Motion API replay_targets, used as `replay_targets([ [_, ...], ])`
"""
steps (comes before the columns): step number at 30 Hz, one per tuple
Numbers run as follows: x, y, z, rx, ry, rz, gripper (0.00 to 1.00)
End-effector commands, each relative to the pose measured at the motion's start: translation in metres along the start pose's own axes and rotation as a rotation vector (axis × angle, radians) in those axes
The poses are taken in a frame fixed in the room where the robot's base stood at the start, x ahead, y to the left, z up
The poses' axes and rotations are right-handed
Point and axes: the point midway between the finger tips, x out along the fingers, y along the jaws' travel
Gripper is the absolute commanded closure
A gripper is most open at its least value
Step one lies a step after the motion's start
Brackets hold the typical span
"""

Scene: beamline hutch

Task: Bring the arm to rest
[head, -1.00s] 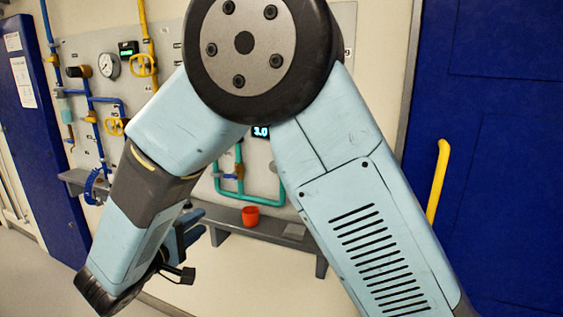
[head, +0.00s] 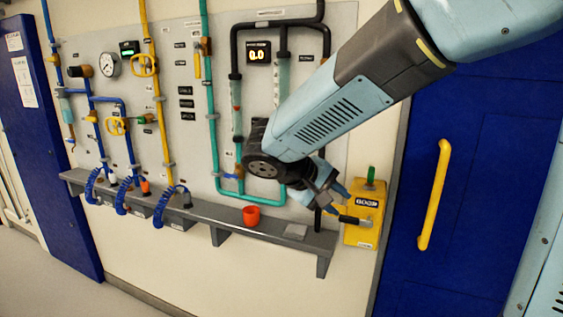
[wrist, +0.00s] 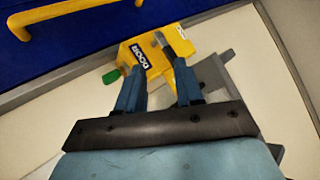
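My arm reaches in from the upper right in the head view, its forearm slanting down and left across the wall panel and then bending back to the right at the wrist. My gripper (head: 345,203) is at the left side of a yellow box (head: 372,200) marked DOOR. In the wrist view, my gripper (wrist: 160,80) has its two blue fingers apart. The yellow box (wrist: 142,58) with a green knob shows beyond the fingertips. I see nothing held. Whether the fingers touch the box or its dark lever is not clear.
Several blue coiled hoses hang at left. A blue door (head: 480,170) with a yellow handle (head: 434,195) is on the right. The floor at lower left is clear.

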Motion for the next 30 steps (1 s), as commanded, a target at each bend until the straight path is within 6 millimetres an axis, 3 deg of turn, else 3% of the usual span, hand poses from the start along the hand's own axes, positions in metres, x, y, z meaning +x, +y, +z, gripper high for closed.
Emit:
replay_targets([
  [6,0.021,0.026,0.057,0.122,-0.039,-0.221,0.64],
  [15,0.028,0.041,0.120,0.321,0.018,-0.484,0.64],
  [24,0.019,0.049,0.163,0.549,0.175,-0.652,0.64],
  [30,0.012,0.051,0.175,0.643,0.260,-0.691,0.64],
])
